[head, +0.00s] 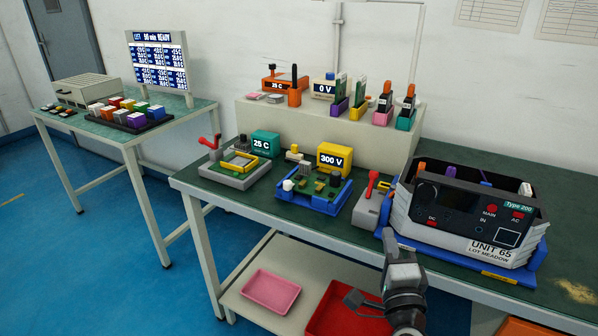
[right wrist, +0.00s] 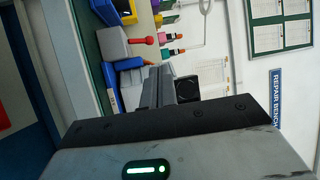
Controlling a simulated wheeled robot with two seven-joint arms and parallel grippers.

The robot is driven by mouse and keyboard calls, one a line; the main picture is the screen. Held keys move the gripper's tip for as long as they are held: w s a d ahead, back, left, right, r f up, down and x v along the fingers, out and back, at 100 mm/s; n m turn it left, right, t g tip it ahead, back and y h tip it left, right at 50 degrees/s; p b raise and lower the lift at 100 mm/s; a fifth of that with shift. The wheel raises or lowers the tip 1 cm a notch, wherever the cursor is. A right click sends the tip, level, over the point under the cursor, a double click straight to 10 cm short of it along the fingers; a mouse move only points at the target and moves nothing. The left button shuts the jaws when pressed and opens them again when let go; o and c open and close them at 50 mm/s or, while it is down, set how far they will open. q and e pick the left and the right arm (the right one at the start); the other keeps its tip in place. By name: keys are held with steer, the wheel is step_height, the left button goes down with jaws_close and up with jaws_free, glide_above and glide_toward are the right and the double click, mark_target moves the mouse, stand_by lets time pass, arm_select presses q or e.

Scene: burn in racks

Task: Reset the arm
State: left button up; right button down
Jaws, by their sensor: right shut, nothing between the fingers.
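My right gripper (head: 389,236) rises from the bottom of the head view, in front of the workbench's (head: 340,250) front edge. Its fingers are together and empty, just left of the front corner of the large grey unit (head: 465,220) labelled UNIT 65. In the right wrist view the closed fingers (right wrist: 161,86) point away from the camera, with the bench items beyond them. I cannot tell whether the fingers touch the blue base under the unit. My left gripper is not in view.
A grey clamp with a red lever (head: 368,205) stands just left of the unit. Blue (head: 312,190) and grey (head: 233,170) fixtures stand further left. Below are a red tray (head: 345,312) and a pink tray (head: 270,291). Floor (head: 110,250) is clear between bench and side table.

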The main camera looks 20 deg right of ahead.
steer(key=shift+a, duration=0.1)
steer(key=s+a+f+n+g+y, duration=0.35)
steer(key=a+f+n+y, duration=0.5)
steer(key=a+n, duration=0.55)
steer(key=s+a+f+n+g+y, duration=0.2)
steer(key=s+a+f+n+g, duration=0.2)
steer(key=s+f+n, duration=0.3)
steer(key=s+a+n, duration=0.1)
steer(key=s+n, duration=0.1)
steer(key=shift+f+n+g, duration=0.2)
steer(key=shift+n+g, duration=0.15)
steer(key=shift+n, duration=0.05)
